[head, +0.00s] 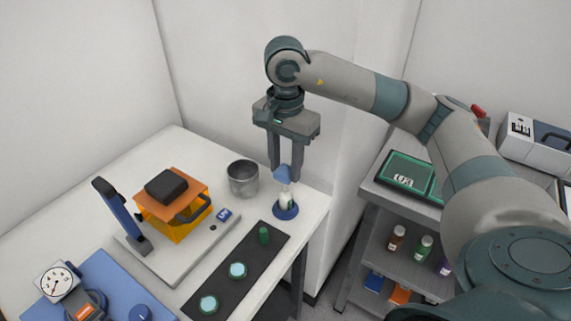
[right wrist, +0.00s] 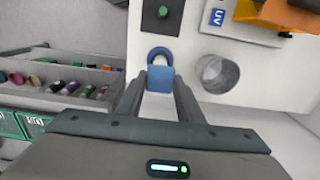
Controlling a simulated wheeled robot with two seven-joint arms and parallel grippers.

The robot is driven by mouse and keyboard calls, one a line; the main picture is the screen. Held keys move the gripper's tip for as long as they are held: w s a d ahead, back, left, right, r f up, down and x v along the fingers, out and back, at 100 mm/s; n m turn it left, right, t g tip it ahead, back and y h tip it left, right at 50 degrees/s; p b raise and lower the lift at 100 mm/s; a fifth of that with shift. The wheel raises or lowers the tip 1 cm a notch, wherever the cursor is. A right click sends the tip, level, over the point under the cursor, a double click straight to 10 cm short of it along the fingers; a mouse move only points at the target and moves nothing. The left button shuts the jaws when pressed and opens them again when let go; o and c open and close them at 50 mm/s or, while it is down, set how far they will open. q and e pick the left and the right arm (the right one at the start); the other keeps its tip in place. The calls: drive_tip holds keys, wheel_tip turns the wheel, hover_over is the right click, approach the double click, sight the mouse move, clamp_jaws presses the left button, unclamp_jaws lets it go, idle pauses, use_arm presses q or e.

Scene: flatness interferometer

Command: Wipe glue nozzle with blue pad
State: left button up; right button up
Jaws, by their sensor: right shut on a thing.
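My right gripper (head: 285,174) points straight down and is shut on the blue pad (head: 284,174). The pad also shows between the fingers in the right wrist view (right wrist: 160,79). Below it a white glue bottle (head: 286,197) stands upright in a round blue holder (head: 287,211) near the table's right corner. The pad is over the bottle's top and hides the nozzle. I cannot tell whether pad and nozzle touch. In the right wrist view the blue holder (right wrist: 160,53) shows just beyond the pad. My left gripper is not in view.
A grey metal cup (head: 243,178) stands left of the bottle. A dark mat (head: 222,285) holds a green piece (head: 263,235) and two pale discs. An orange UV device (head: 175,210) and a dial gauge (head: 57,283) are further left. A shelf cart (head: 375,245) with bottles stands right.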

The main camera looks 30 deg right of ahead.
drive_tip(key=shift+s+d+f+b, duration=0.3)
drive_tip(key=shift+f+b, duration=0.2)
drive_tip(key=shift+b, duration=0.1)
idle(0.5)
